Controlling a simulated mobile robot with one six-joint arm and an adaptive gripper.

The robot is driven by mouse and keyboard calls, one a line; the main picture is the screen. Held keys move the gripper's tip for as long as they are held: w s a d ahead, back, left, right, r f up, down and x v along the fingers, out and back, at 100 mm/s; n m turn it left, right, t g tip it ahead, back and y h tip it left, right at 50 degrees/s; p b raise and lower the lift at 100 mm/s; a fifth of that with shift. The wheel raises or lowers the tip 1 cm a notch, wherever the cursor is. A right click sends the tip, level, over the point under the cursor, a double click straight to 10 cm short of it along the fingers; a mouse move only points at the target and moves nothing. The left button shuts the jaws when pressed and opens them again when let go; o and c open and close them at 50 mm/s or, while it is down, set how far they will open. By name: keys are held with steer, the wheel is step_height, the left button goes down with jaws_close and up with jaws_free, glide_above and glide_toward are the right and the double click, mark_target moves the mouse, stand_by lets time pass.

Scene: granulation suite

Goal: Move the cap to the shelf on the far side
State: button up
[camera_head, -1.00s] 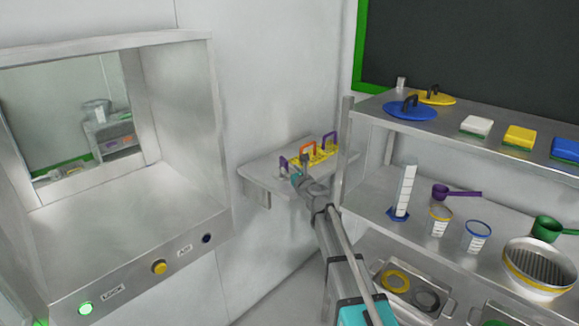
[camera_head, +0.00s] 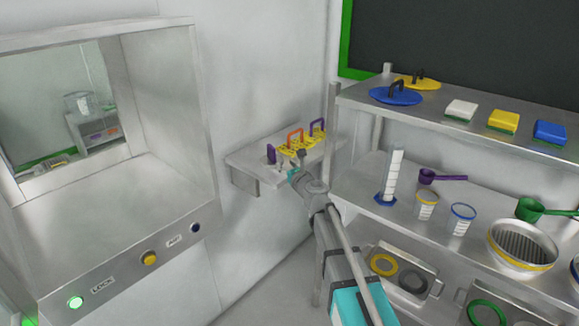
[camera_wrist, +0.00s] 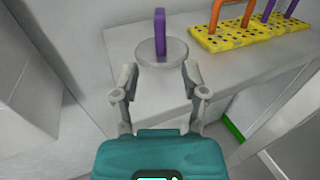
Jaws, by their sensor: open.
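The cap, a grey disc with an upright purple handle, sits on a metal wall shelf (camera_wrist: 235,75). It shows in the wrist view (camera_wrist: 160,50) and in the head view (camera_head: 271,155). My gripper (camera_wrist: 160,72) is open and empty, its two fingertips left and right of the disc's near edge. I cannot tell whether they touch it. Through the hatch window on the left, a grey shelf unit (camera_head: 88,121) with coloured items stands in the room beyond.
A yellow perforated block (camera_wrist: 250,36) with orange and purple handles stands right of the cap. A steel rack (camera_head: 350,205) with lids, sponges, cups and a sieve fills the right. The hatch chamber (camera_head: 110,190) is empty, with buttons along its front.

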stand_by(0.3)
steer(key=s+d+f+n+g+h, duration=0.1)
steer(key=s+d+f+n+g, duration=0.2)
steer(key=s+f+n+g, duration=0.45)
steer(key=s+d+f+n+g, duration=0.2)
steer(key=s+d+f+n, duration=0.15)
steer(key=s+n, duration=0.65)
steer(key=s+d+f+n+g+h, duration=0.3)
steer(key=s+d+n+h, duration=0.1)
steer(key=s+d+n, duration=0.2)
steer(key=s+d+f+n+g+h, duration=0.3)
steer(key=s+d+n, duration=0.3)
steer(key=s+d, duration=0.2)
steer(key=shift+d+f+h, duration=0.5)
steer(key=shift+d+f, duration=0.3)
steer(key=shift+d, duration=0.05)
